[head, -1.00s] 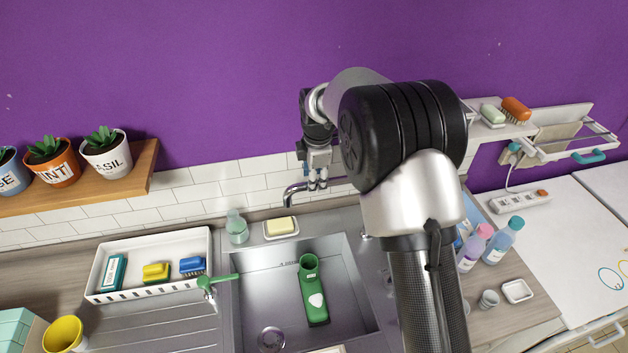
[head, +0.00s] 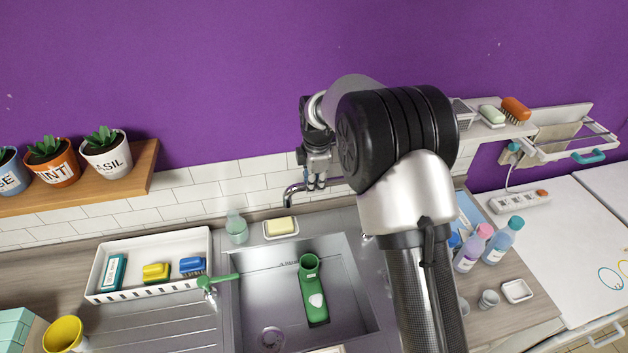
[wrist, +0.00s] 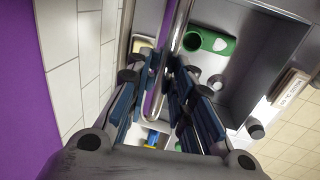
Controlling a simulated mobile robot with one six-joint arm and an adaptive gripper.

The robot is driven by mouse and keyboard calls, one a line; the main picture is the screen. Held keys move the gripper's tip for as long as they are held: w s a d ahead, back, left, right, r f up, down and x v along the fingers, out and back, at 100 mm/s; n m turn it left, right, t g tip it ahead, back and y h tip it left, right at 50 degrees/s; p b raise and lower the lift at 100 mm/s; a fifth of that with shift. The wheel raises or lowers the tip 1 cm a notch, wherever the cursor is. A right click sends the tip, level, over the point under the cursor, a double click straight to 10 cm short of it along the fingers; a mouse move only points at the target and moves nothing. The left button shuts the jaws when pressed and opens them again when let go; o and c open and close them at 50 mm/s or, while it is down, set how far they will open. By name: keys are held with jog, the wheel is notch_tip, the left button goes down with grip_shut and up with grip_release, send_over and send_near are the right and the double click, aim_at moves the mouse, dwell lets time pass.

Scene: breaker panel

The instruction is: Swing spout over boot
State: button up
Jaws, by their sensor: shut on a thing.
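The green boot (head: 314,292) with a white heart-shaped patch lies in the sink basin; it also shows in the wrist view (wrist: 217,43). The chrome spout (head: 289,195) bends at the back of the sink, its curved end to the left of my gripper. In the wrist view the spout (wrist: 177,32) runs between my fingers. My gripper (head: 316,183) is shut on the spout, behind and above the basin, with the boot nearer the front. My arm hides part of the sink's right side.
A soap bar (head: 280,226) and a green bottle (head: 237,228) stand at the sink's back edge. Bottles (head: 502,240) stand at right. The tiled wall is close behind my gripper.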

grip_shut()
jog(key=shift+s, duration=0.1)
jog(key=s+d+n+y+b, duration=0.1)
jog(key=s+d+n+b, duration=0.5)
jog(key=s, duration=0.4)
jog(key=shift+n+g+b, duration=0.3)
jog(key=shift+n+b, duration=0.1)
jog(key=shift+n, duration=0.1)
jog(key=o, duration=0.8)
grip_release()
